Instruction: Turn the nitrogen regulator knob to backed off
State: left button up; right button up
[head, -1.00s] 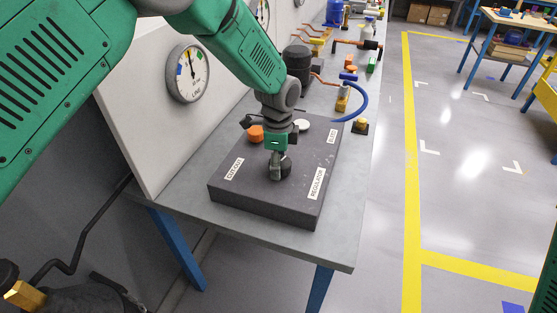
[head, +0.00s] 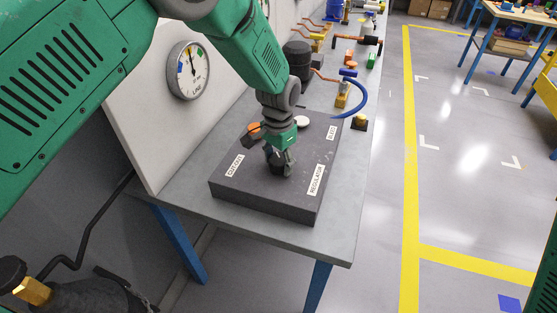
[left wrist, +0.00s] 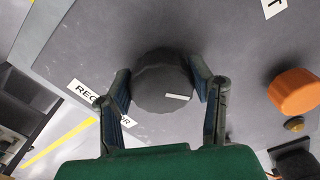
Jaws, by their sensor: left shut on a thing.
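The nitrogen regulator knob (left wrist: 162,82) is a dark, round, ridged knob with a pale mark on its top, seen in the left wrist view. It sits on a dark grey panel box (head: 262,205) beside the REGULATOR label (head: 318,181). My left gripper (left wrist: 160,92) has one finger on each side of the knob and is shut on it. In the head view my left gripper (head: 279,163) points down onto the panel and mostly hides the knob. My right gripper is not in view.
An orange knob (left wrist: 295,92) and a white button (head: 301,122) are on the same panel. A round gauge (head: 188,70) is on the white board behind. A black cylinder (head: 298,58) and a blue hose (head: 362,98) stand beyond. The bench front is clear.

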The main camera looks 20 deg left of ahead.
pick_arm(q)
jog(key=n, duration=0.5)
jog(key=shift+w+d+r+n, duration=0.1)
jog(key=shift+w+d+n, duration=0.05)
jog(key=shift+n, duration=0.15)
jog(key=shift+d+n, duration=0.1)
jog(key=shift+n, duration=2.2)
jog(key=o, duration=1.2)
jog(key=shift+c, duration=0.2)
